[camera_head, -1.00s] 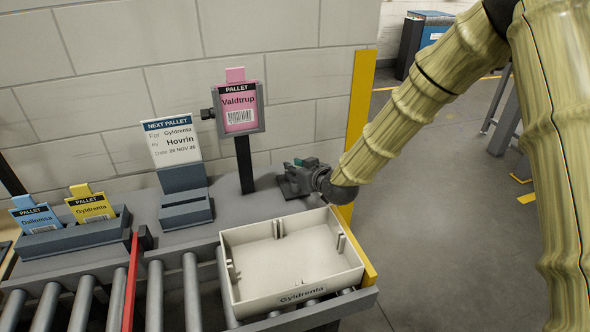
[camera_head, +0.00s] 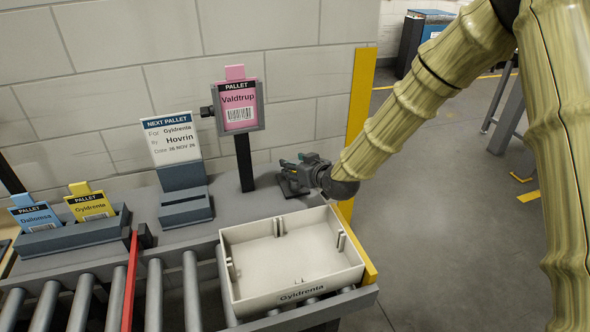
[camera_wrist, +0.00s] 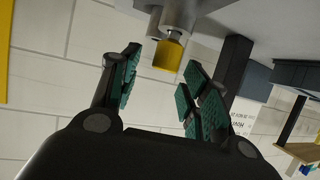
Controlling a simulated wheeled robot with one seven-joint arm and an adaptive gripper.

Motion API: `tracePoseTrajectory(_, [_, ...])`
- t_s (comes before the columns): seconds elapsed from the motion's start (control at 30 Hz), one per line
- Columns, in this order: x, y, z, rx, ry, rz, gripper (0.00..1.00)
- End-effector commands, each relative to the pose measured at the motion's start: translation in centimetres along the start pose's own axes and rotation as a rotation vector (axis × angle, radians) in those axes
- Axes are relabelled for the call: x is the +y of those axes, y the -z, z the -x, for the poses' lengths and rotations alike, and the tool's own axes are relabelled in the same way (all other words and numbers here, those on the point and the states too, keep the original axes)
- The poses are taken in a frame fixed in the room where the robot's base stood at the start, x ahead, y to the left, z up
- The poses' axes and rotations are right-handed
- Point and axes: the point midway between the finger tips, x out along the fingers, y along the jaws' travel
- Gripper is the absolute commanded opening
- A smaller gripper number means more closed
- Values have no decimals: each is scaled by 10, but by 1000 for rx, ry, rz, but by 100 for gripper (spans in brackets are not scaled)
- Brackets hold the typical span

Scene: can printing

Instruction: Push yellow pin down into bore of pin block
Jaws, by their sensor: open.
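The yellow pin (camera_wrist: 168,55) shows in the wrist view, sticking out of the grey pin block (camera_wrist: 185,14) with a short bare metal shank behind its yellow end. My gripper (camera_wrist: 162,66) is open, with one teal-padded finger on each side of the pin and visible gaps to it. In the head view my gripper (camera_head: 284,164) is at the back right of the bench, by the wall. A dark block (camera_head: 290,187) shows just below it there. The pin cannot be made out in the head view, and the bore is hidden.
A cream tray (camera_head: 245,307) labelled Gyldrenta sits in front of my gripper. A dark post with a pink Valdtrup card (camera_head: 240,113) stands close to its left. A yellow post (camera_head: 359,118) stands behind my forearm. Rollers (camera_head: 155,290) lie front left.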

Motion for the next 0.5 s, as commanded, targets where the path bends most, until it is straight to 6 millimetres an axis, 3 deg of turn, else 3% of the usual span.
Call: tracePoseTrajectory(0.5, [0,68,29,1,-1,-1,46])
